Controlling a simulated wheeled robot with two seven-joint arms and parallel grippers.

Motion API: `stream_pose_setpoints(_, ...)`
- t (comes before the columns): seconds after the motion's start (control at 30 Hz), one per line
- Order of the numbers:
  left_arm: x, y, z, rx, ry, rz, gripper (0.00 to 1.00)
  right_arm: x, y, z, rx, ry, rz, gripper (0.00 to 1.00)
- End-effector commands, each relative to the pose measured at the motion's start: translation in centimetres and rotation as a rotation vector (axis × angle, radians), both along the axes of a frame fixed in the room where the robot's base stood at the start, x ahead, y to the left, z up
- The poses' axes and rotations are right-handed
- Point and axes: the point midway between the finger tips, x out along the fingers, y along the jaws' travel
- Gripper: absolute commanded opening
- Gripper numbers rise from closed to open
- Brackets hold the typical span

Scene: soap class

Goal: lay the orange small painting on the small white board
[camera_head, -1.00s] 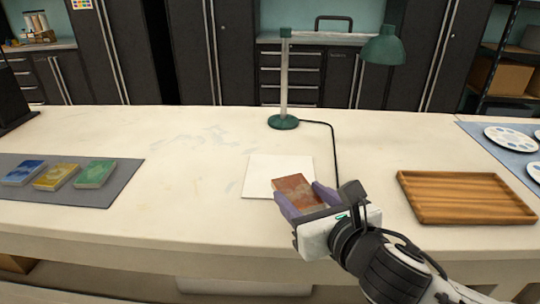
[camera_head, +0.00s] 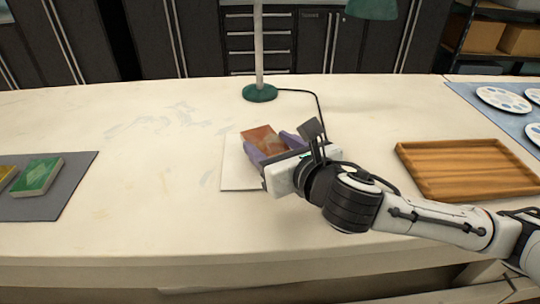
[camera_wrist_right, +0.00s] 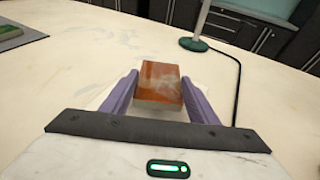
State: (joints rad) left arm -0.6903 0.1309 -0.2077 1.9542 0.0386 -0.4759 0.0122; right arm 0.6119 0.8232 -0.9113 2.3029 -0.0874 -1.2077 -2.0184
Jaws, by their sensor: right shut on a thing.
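The orange small painting (camera_head: 262,138) is a small block with an orange-brown face. My right gripper (camera_head: 268,146) is shut on it, with a purple finger on each side. In the right wrist view the painting (camera_wrist_right: 160,82) sits between the two fingertips (camera_wrist_right: 160,90). The small white board (camera_head: 232,178) lies on the table under the gripper and painting, which hide much of it. I cannot tell whether the painting touches the board. My left gripper is not in view.
A green lamp (camera_head: 260,93) stands behind the board, its black cable running down to the right of it. A wooden tray (camera_head: 470,190) lies to the right. A grey mat (camera_head: 75,185) with green and yellow paintings is at the left. The table between mat and board is clear.

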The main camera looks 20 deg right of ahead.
Motion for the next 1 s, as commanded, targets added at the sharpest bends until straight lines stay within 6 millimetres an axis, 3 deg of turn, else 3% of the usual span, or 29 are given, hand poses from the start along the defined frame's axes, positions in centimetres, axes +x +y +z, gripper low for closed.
stream_pose_setpoints(0.03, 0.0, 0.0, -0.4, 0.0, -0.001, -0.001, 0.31, 0.0, 0.0, -1.2, 0.0, 0.004, -0.002, 0.33)
stream_pose_setpoints(0.13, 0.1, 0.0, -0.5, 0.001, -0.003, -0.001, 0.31, 0.0, 0.0, -2.4, 0.001, 0.002, 0.0, 0.33)
stream_pose_setpoints(0.5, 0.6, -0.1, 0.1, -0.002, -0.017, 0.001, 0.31, 0.0, 0.0, -2.7, 0.0, 0.001, -0.001, 0.33)
stream_pose_setpoints(0.53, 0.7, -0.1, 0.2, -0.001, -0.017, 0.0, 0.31, 0.0, 0.0, -2.8, 0.0, 0.001, -0.001, 0.56)
stream_pose_setpoints(0.63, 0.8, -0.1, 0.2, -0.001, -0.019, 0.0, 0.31, 0.0, 0.0, -2.7, 0.0, 0.001, -0.001, 0.73)
stream_pose_setpoints(1.0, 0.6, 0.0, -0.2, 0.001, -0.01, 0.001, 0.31, 0.0, 0.0, -2.2, 0.001, -0.001, 0.0, 0.73)
